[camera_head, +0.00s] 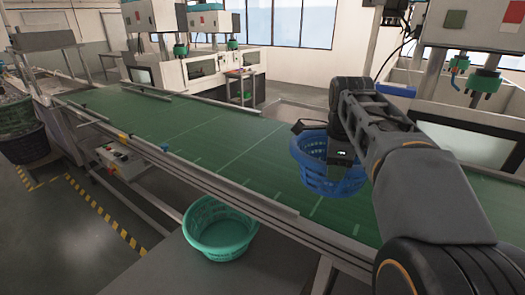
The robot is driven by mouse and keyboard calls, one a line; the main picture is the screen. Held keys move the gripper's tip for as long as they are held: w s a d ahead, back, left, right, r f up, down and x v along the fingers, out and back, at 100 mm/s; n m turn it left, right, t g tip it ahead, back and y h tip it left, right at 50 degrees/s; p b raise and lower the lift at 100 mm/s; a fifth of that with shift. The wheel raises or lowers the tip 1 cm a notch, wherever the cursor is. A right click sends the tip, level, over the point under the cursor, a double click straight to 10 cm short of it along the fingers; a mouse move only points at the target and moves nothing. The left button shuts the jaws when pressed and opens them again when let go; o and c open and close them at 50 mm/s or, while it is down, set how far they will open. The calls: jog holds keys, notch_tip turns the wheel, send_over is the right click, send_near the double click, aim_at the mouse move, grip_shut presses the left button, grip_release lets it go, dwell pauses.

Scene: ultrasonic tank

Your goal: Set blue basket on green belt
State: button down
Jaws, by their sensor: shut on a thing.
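The blue basket (312,178) is a round, slotted basket at the right of centre. My gripper (335,152) is at the basket's upper rim, shut on it, with my arm reaching in from the right. The arm and gripper cover part of the basket's rim and right side. The green belt (215,135) runs from the upper left to the lower right. The basket appears over the belt's right part, upright or nearly so. I cannot tell whether its bottom touches the belt.
A green basket (217,230) stands below the belt's near rail (245,205). Dark baskets (25,145) are stacked at the far left. White machines (195,70) stand behind the belt, with another machine (465,125) at the right. The belt's left and middle stretch is clear.

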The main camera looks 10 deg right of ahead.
jog(key=s+d+m+b, duration=0.1)
jog(key=s+d+m, duration=0.2)
jog(key=s+d, duration=0.15)
jog(key=shift+h, duration=0.3)
jog(key=w+d+f, duration=0.1)
jog(key=w, duration=0.2)
jog(key=w+f+p, duration=0.1)
jog(key=w, duration=0.2)
jog(key=w+d+f, duration=0.1)
jog(key=w+f, duration=0.1)
jog(key=shift+w+d+p, duration=0.3)
jog(key=shift+w+p, duration=0.1)
jog(key=w+f, duration=0.2)
jog(key=f, duration=0.1)
jog(key=w+d+f, duration=0.1)
jog(key=f, duration=0.1)
jog(key=shift+w+d, duration=0.1)
jog(key=shift+w, duration=0.15)
jog(key=f, duration=0.3)
jog(key=shift+w+d+f, duration=0.1)
jog(key=shift+w+d, duration=0.1)
jog(key=shift+w, duration=0.2)
jog(key=shift+f, duration=0.4)
jog(key=c, duration=0.8)
grip_release()
